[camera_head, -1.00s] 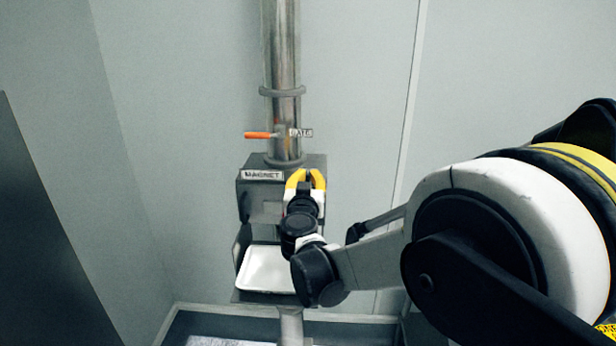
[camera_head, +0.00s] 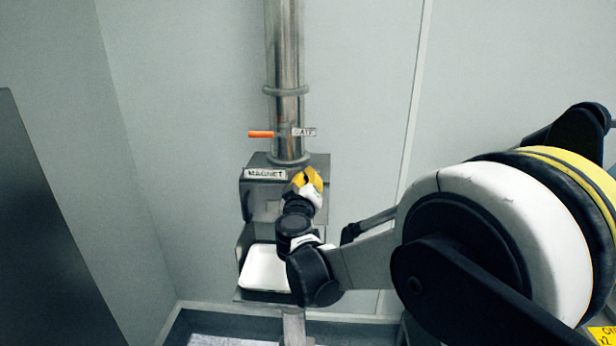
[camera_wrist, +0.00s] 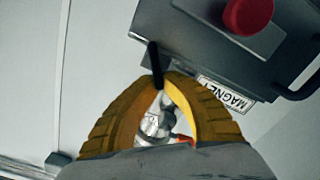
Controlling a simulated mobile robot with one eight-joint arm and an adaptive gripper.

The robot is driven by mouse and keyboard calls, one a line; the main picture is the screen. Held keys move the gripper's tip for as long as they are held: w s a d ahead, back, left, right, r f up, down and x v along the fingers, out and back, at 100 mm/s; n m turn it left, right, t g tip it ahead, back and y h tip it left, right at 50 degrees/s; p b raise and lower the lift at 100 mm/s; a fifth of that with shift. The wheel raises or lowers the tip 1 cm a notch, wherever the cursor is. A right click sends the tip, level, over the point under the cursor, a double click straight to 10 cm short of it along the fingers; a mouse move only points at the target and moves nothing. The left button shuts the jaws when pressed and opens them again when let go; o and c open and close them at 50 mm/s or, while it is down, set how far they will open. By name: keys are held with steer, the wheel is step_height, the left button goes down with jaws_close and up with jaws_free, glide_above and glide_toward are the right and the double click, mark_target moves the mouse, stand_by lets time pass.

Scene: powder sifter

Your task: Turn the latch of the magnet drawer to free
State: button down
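The magnet housing (camera_head: 254,192) is a grey metal box on the vertical pipe, with a MAGNET label that also shows in the wrist view (camera_wrist: 224,96). The latch is a short black bar (camera_wrist: 154,60) on the housing's edge in the wrist view. My gripper (camera_wrist: 164,79) has its yellow fingertips together around the bar's lower end, so it looks shut on it. In the head view my gripper (camera_head: 311,179) is tilted at the housing's right side and hides the latch. A red knob (camera_wrist: 248,14) sits on a grey plate of the housing.
An orange gate lever (camera_head: 261,134) sticks out left from the pipe (camera_head: 285,60) above the housing. A white tray (camera_head: 262,268) stands on a shelf below. A dark curved handle (camera_wrist: 296,92) shows right in the wrist view. A dark panel stands far left.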

steer(key=shift+a+f+n+b, duration=0.15)
steer(key=shift+f+n, duration=0.2)
steer(key=shift+n, duration=1.45)
steer(key=shift+a+f+n+b, duration=0.2)
steer(key=shift+f+n, duration=0.15)
steer(key=shift+n, duration=1.45)
steer(key=shift+a+f+n+b, duration=0.15)
steer(key=shift+f+n, duration=0.2)
steer(key=shift+n, duration=1.45)
steer(key=c, duration=1.5)
jaws_free()
steer(key=s, duration=1.2)
steer(key=shift+a, duration=0.2)
